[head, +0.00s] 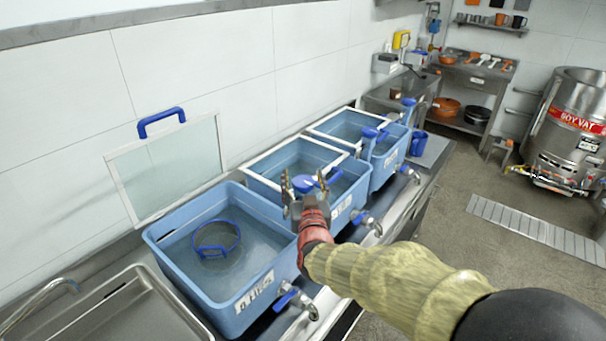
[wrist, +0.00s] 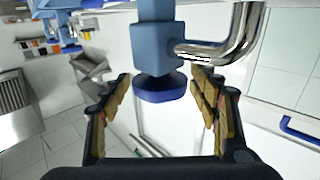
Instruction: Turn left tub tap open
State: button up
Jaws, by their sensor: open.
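The left tub (head: 215,265) is the nearest of the blue tubs, and holds water and a round blue-rimmed ring. A tap with a flat round blue knob (head: 305,184) stands by its far right corner. My gripper (head: 303,186) is at this knob with its fingers spread on either side. In the wrist view, the dark blue knob (wrist: 162,87) on a blue-grey body with a chrome pipe (wrist: 215,50) sits between the open fingers (wrist: 160,98), with gaps on both sides. A blue-handled outlet valve (head: 298,298) is low on the left tub's front.
The middle tub (head: 290,165) and far tub (head: 392,155) stand in line beyond, with similar blue taps (head: 370,134). A clear lid panel (head: 170,165) leans on the wall. A steel sink (head: 130,315) is at lower left.

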jog(key=shift+w+a+b, duration=0.15)
jog(key=shift+w+b, duration=0.05)
jog(key=shift+w, duration=0.75)
jog(key=shift+w+a+b, duration=0.15)
jog(key=shift+w, duration=0.8)
jog(key=shift+c, duration=0.3)
jog(key=c, duration=1.1)
jog(key=shift+c, duration=1)
